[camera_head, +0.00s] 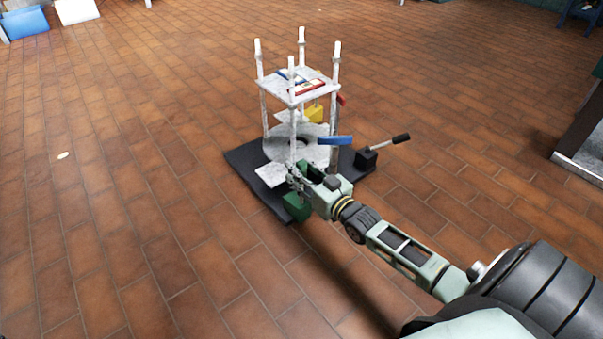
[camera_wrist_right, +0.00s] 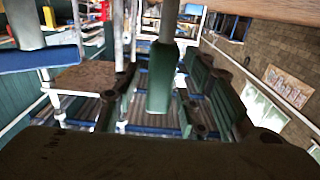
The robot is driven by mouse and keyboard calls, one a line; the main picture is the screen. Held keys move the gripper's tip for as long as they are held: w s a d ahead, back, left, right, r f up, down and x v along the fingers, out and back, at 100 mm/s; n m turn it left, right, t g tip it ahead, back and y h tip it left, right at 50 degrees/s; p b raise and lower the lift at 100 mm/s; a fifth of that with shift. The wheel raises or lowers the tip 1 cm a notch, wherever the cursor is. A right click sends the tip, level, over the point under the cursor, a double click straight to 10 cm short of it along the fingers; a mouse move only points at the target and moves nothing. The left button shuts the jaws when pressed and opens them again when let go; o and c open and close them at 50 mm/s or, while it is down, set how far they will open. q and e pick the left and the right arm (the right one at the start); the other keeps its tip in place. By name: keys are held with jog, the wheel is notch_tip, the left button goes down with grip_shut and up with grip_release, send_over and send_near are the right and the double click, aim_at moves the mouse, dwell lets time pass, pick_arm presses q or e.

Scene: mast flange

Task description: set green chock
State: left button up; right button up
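A green chock (camera_head: 296,206) shows at the front edge of the black base, below my right gripper. My right gripper (camera_head: 296,178) is beside the front posts of the white mast frame (camera_head: 292,98). In the right wrist view a green piece (camera_wrist_right: 161,80), with a grey rod above it, shows between the spread fingers of my right gripper (camera_wrist_right: 162,88). Gaps show beside it, so the fingers look open. I cannot tell whether this piece is the chock. My left gripper is not in view.
A dark structure (camera_head: 584,135) stands at the right.

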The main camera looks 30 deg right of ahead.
grip_shut()
dwell(0.3)
dwell(0.3)
